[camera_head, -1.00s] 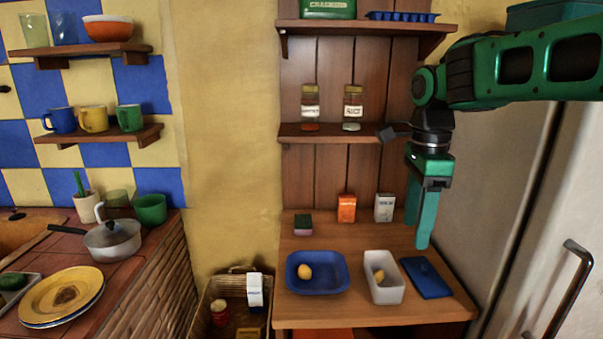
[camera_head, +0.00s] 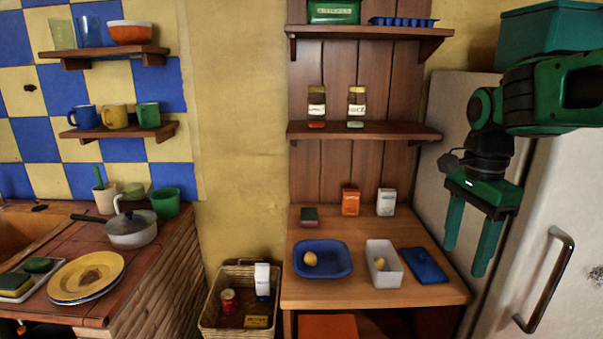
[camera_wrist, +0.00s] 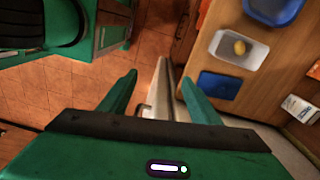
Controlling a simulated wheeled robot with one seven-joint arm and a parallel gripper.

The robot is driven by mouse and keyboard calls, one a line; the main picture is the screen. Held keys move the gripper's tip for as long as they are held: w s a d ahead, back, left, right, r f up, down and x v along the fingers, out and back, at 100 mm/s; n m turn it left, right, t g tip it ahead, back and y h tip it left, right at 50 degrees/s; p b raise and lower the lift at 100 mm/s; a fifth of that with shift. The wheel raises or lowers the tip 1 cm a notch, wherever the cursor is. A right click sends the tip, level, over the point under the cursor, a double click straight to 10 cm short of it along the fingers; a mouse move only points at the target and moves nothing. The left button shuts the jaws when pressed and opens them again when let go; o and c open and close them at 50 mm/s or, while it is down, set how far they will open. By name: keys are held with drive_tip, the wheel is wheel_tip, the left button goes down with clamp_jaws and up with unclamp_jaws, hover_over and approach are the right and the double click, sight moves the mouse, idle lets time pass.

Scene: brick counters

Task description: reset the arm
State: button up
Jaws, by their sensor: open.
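My green gripper (camera_head: 465,245) hangs at the right in the head view, fingers pointing down and spread apart with nothing between them. It is in front of the fridge (camera_head: 560,210), to the right of the wooden counter (camera_head: 375,293). In the wrist view my gripper (camera_wrist: 160,95) also shows open and empty, its two fingers apart over the fridge's edge and the tiled floor. The arm comes in from the right edge of the head view.
A blue tray (camera_head: 335,272) and a white container (camera_head: 393,278) each hold a yellow item. A blue flat lid (camera_head: 425,265) lies to their right. A wicker basket (camera_head: 207,313) stands left of the counter. The fridge handle (camera_head: 548,280) juts out below right of my gripper.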

drive_tip(key=s+d+f+n, duration=0.5)
drive_tip(key=s, duration=0.4)
drive_tip(key=s+d+f+n, duration=0.5)
drive_tip(key=s, duration=0.5)
drive_tip(key=shift+d+f, duration=0.3)
drive_tip(key=shift+f, duration=0.05)
drive_tip(key=shift+s, duration=0.1)
drive_tip(key=shift+w+f, duration=0.25)
drive_tip(key=shift+w, duration=0.4)
